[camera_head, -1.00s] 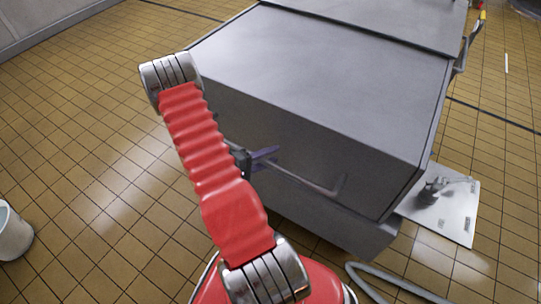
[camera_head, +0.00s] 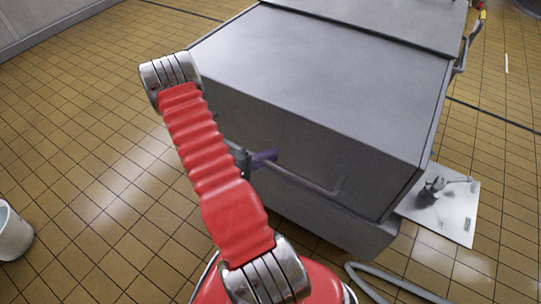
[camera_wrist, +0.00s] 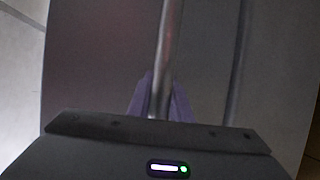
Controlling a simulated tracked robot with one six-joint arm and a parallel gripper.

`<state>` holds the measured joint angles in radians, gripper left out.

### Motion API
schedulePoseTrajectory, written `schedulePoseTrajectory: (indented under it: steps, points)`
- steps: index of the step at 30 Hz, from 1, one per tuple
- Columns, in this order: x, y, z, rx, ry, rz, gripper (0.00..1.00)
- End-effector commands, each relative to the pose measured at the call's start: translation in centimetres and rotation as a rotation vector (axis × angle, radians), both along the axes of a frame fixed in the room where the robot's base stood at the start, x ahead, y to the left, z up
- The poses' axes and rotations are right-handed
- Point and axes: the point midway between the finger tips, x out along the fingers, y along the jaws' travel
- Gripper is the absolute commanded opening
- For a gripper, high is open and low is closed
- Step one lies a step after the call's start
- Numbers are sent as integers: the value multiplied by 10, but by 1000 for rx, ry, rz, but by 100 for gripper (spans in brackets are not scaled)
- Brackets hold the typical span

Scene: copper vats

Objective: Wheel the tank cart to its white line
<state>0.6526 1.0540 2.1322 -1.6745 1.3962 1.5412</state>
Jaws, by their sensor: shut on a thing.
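The tank cart (camera_head: 320,75) is a large grey box that fills the middle of the head view. A grey bar handle (camera_head: 310,182) runs along its near side. My gripper (camera_head: 263,158) has purple fingers and is shut on this handle, partly hidden behind my red arm. In the wrist view the handle (camera_wrist: 166,50) runs up from between the purple fingers (camera_wrist: 160,105). A short white line (camera_head: 506,64) lies on the tiled floor at the upper right, apart from the cart.
A white plate (camera_head: 455,222) with a grey fitting (camera_head: 432,190) lies right of the cart. A grey hose (camera_head: 395,285) curves along the floor at the bottom. A white bucket (camera_head: 14,235) stands at the left edge. The tiled floor (camera_head: 90,120) on the left is mostly clear.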

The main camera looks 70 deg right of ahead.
Motion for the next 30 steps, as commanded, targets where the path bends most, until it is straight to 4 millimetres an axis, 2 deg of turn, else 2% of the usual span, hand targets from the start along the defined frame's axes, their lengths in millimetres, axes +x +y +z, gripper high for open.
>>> schedulePoseTrajectory:
  steps: [8, 30]
  points:
    - [2, 11, -4, 10, -1, 3, 0]
    - [11, 72, -5, 11, 3, 2, 0]
